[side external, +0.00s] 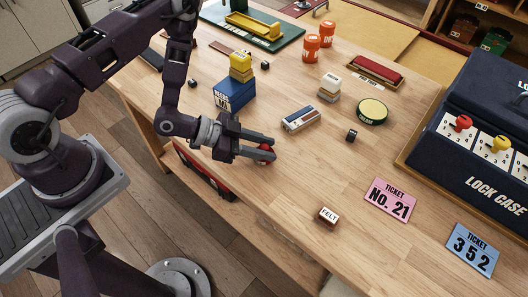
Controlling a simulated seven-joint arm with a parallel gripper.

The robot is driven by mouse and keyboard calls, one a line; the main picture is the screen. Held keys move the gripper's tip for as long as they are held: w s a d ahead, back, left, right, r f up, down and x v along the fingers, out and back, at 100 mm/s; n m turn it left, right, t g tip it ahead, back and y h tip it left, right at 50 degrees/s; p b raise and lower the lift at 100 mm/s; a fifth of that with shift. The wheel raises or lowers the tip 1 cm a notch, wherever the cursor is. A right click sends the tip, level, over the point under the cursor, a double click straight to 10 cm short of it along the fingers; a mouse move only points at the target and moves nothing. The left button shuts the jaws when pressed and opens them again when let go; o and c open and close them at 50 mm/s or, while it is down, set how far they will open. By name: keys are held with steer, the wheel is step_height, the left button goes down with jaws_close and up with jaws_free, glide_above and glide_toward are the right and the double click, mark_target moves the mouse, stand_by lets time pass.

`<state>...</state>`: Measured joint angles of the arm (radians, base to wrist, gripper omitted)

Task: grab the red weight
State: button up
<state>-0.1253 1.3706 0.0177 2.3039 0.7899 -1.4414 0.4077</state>
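The red weight (265,147) is a small round red piece near the front edge of the wooden table. My gripper (273,149) is low over the table, its two grey fingers pointing right. The fingers stand apart with the red weight between them near the tips. The nearer finger hides part of the weight. I cannot tell whether both fingers touch it or whether it rests on the table.
A blue box (235,94) with yellow blocks (240,66) stands behind my gripper. A blue-and-white block (300,119) lies close to the right. A small felt block (328,216) and pink ticket (389,199) lie nearer the front. Table between them is clear.

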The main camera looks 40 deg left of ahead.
jaws_close()
